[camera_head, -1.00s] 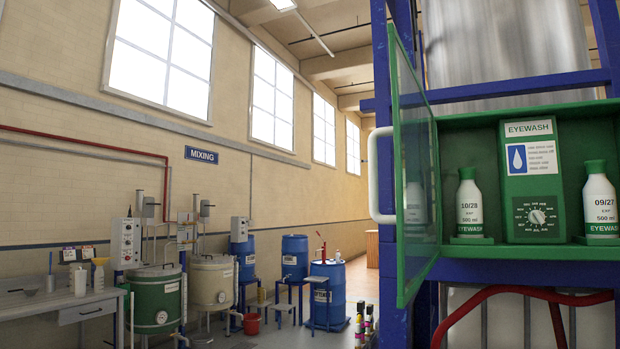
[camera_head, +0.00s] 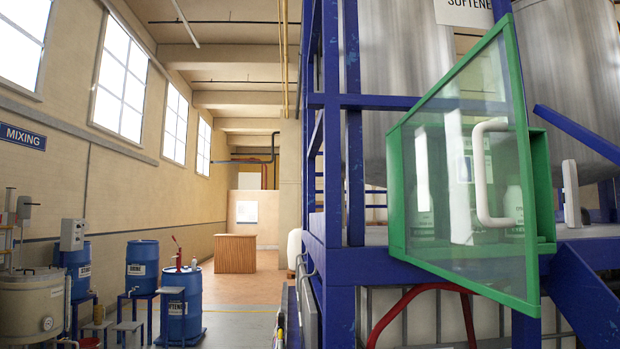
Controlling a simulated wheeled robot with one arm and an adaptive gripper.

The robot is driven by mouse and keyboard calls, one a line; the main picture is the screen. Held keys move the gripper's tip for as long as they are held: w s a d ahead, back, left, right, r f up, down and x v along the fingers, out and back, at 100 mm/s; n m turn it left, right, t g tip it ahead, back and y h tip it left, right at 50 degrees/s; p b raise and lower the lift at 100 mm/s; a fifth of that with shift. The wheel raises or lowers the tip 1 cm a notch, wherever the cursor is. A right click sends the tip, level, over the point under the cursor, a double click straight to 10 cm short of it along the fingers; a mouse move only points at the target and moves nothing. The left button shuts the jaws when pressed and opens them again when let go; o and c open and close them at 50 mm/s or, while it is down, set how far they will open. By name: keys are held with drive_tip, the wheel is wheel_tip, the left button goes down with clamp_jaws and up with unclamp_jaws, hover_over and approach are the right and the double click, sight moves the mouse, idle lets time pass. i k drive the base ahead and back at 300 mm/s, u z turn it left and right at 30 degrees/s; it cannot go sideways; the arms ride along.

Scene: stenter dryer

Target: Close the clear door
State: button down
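The clear door (camera_head: 460,190) is a transparent pane in a green frame, on the right in the head view. It stands open, swung out toward me from the green eyewash cabinet (camera_head: 542,185). A white D-shaped handle (camera_head: 484,178) is on the door's face, near its right, free edge. The hinge side seems to be at the left of the cabinet. White bottles and a green box inside the cabinet show dimly through the pane. My gripper is not in view.
A blue steel frame (camera_head: 345,255) carries the cabinet, with large metal tanks (camera_head: 570,80) behind. Blue drums (camera_head: 181,300) stand at the left. The floor (camera_head: 245,300) between the drums and the frame is clear.

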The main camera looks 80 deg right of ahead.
sight(530, 307)
drive_tip(key=i, duration=1.05)
drive_tip(key=z, duration=2.9)
